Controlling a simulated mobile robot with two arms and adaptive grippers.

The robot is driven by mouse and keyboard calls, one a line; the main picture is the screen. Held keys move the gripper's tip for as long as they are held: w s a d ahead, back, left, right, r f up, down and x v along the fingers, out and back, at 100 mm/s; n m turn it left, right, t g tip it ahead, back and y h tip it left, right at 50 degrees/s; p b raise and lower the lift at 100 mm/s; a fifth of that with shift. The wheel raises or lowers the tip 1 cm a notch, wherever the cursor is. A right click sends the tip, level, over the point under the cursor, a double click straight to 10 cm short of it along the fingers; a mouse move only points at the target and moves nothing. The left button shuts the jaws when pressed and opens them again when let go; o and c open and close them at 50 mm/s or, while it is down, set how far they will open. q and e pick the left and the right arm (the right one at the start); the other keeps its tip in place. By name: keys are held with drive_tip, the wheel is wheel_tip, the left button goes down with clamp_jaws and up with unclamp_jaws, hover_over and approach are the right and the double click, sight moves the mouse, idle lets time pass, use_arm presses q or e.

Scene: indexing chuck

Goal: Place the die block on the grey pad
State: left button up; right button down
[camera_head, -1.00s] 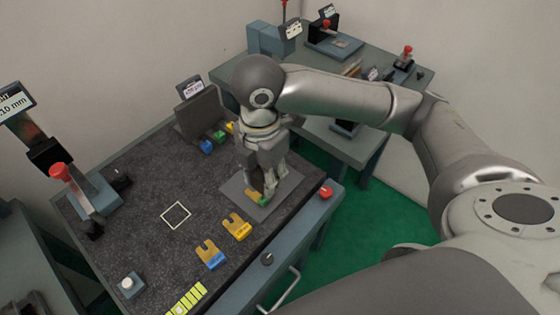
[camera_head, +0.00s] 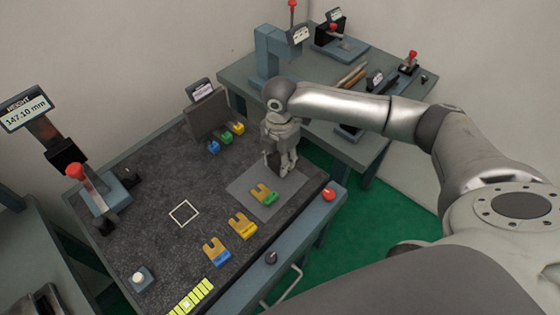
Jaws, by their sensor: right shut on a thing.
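The grey pad (camera_head: 240,187) is a flat lighter grey square on the dark bench top, near its right edge. A yellow fork-shaped piece with a green end (camera_head: 265,195) lies on it. My right gripper (camera_head: 281,172) is over the back part of the pad, pointing down. It is shut on a dark block (camera_head: 274,159), seen only in part between the fingers; this looks like the die block. I cannot tell whether its underside touches the pad. My left gripper is not in view.
Two more fork-shaped pieces, one yellow (camera_head: 242,225) and one yellow and blue (camera_head: 216,251), lie left of the pad. A white square outline (camera_head: 184,213) is bare. A red button (camera_head: 329,194) sits at the bench edge. Small coloured pieces stand by a grey upright (camera_head: 207,117).

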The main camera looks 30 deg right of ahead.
drive_tip(key=shift+f, duration=0.7)
drive_tip(key=shift+f, duration=0.15)
drive_tip(key=c, duration=1)
unclamp_jaws()
drive_tip(key=shift+f, duration=0.1)
drive_tip(key=shift+o, duration=0.2)
wheel_tip(320, 180, up, 12)
drive_tip(key=shift+r+b, duration=0.2)
drive_tip(key=shift+b, duration=0.9)
